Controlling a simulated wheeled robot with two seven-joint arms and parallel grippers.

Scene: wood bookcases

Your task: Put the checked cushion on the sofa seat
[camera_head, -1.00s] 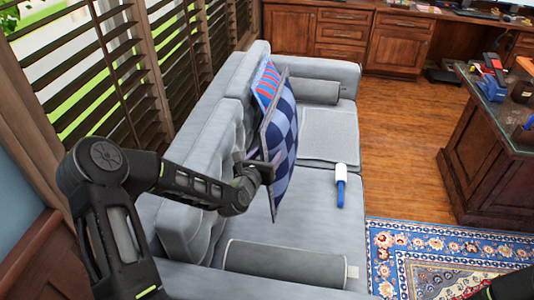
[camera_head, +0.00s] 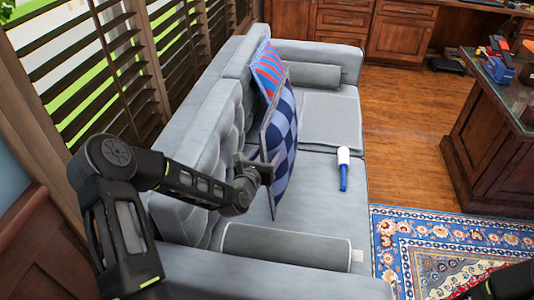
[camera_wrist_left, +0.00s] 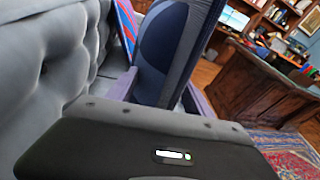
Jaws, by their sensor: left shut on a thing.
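The checked cushion (camera_head: 281,132), in light and dark blue, stands upright, edge-on, over the grey sofa seat (camera_head: 312,195). My left gripper (camera_head: 262,172) is shut on its near edge, beside the sofa backrest. In the left wrist view the cushion (camera_wrist_left: 172,55) rises between my fingers, with the tufted backrest (camera_wrist_left: 45,70) at the left. Whether the cushion's lower corner touches the seat, I cannot tell. Only a dark part of my right arm shows at the bottom right corner of the head view; its gripper is out of view.
A red and blue striped cushion (camera_head: 267,68) leans on the backrest behind the checked one. Grey bolsters (camera_head: 285,246) lie at both ends. A dark desk (camera_head: 495,140) stands right.

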